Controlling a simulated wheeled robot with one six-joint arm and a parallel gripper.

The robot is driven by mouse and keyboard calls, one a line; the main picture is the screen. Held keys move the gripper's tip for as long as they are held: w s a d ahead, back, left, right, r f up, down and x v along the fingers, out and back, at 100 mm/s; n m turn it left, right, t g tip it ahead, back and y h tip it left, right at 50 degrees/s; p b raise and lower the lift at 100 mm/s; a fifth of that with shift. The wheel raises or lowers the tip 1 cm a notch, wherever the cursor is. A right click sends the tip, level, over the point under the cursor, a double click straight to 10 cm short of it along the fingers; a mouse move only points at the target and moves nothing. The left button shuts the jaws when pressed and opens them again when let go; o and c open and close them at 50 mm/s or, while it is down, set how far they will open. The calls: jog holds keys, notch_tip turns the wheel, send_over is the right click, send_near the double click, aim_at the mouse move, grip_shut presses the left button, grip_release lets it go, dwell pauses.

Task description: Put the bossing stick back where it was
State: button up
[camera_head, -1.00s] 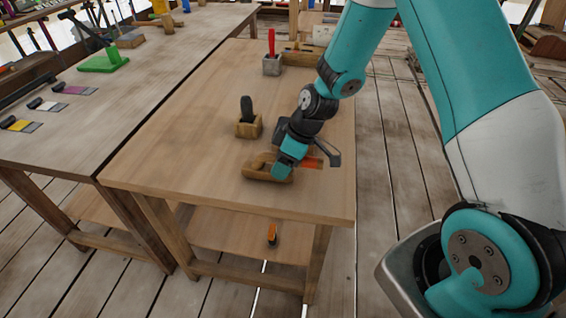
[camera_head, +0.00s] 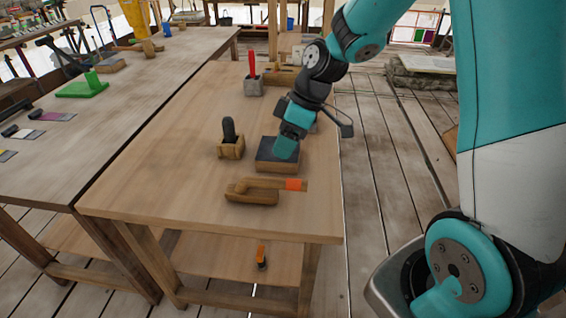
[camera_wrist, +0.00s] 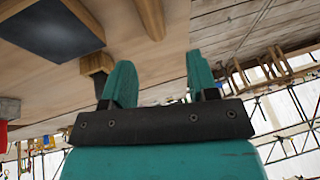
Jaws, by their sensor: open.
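The bossing stick seems to be the light wooden tool (camera_head: 262,188) with an orange band near its right end, lying near the front of the bench top. Its left part is a thicker, rounded wooden piece; I cannot tell whether that is a separate thing beneath it. In the wrist view, wood at the top edge (camera_wrist: 150,15) seems to be part of it, cut off by the frame. My gripper (camera_wrist: 160,78) is open with nothing between its fingers. In the head view it is behind the tool, above or beside a dark-topped wooden block (camera_head: 278,155), apart from the tool.
A wooden block with a dark handle (camera_head: 229,132) stands left of the dark-topped block. A grey block with a red handle (camera_head: 252,75) stands farther back. A second bench (camera_head: 140,80) with tools adjoins on the left. The bench front (camera_head: 170,205) is clear.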

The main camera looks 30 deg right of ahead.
jog(key=s+a+r+m, duration=0.1)
jog(key=s+a+r, duration=0.2)
jog(key=s, duration=0.4)
jog(key=s+a+r+m, duration=0.1)
jog(key=s+a+r, duration=0.3)
jog(key=s, duration=0.3)
jog(key=s+a+r+m+g, duration=0.1)
jog(key=s+a+r, duration=0.2)
jog(key=s, duration=0.4)
jog(key=shift+a+r+h, duration=0.3)
jog(key=shift+a, duration=0.35)
jog(key=shift+d, duration=0.1)
